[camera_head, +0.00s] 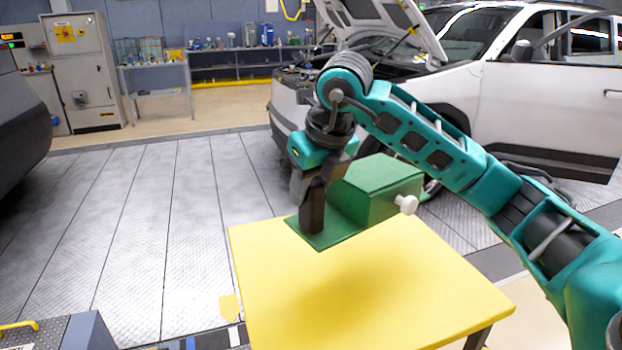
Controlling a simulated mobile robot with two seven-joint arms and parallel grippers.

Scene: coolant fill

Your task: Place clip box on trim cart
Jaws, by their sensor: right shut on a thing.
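A green box (385,190), which looks like the clip box, has a raised block, a flat lower plate at its left and a white knob on its right side. My right gripper (312,218) points down and is shut on the plate's left part; its fingers hide some of that edge. The box is over the far half of a yellow-topped table (350,310), which may be the trim cart. A soft shadow lies on the top in front of the box; I cannot tell the exact gap. My left gripper is out of view.
The front of the yellow top is bare. A white car (545,105) with its hood up stands behind at right. A dark car (22,115) is at the left edge. A grey case with a yellow handle (50,335) is at lower left. Open floor (130,220) lies left of the table.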

